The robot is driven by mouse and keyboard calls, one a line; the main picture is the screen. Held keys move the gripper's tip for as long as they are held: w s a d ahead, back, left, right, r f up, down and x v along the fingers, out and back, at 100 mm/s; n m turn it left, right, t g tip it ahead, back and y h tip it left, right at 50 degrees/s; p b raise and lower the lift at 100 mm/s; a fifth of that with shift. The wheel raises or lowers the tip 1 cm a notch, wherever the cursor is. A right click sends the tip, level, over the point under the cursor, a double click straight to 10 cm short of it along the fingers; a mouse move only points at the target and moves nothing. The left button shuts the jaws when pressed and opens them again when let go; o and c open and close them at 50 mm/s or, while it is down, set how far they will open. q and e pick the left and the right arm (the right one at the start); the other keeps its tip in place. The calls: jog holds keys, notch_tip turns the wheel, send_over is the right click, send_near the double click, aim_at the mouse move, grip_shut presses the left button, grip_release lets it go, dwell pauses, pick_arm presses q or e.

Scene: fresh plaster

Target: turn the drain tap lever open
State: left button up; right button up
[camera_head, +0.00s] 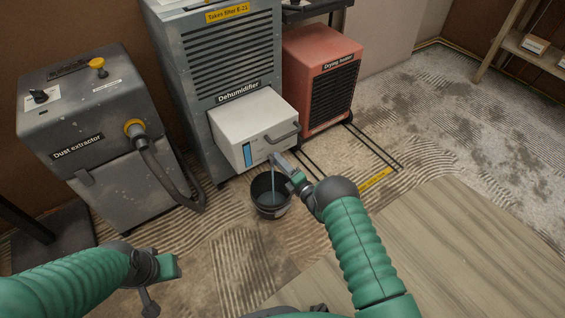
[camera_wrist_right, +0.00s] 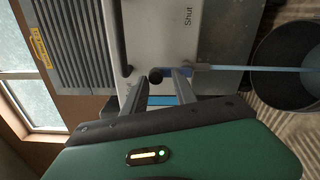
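The white tank (camera_head: 252,128) with a handle and a blue level window sits low in the dehumidifier (camera_head: 222,70). A thin blue stream (camera_wrist_right: 255,69) runs from the tap into the black bucket (camera_head: 270,205). My right gripper (camera_head: 277,158) is at the tap.
A dust extractor (camera_head: 95,140) with a hose stands at the left. A red drying heater (camera_head: 320,80) stands right of the dehumidifier. Wooden boards (camera_head: 450,250) at the right are clear.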

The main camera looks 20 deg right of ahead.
jog(key=shift+o, duration=0.3)
jog(key=shift+r, duration=0.15)
jog(key=p+v, duration=0.6)
jog(key=v, duration=1)
jog(key=shift+s+d, duration=0.25)
jog(key=shift+s, duration=0.05)
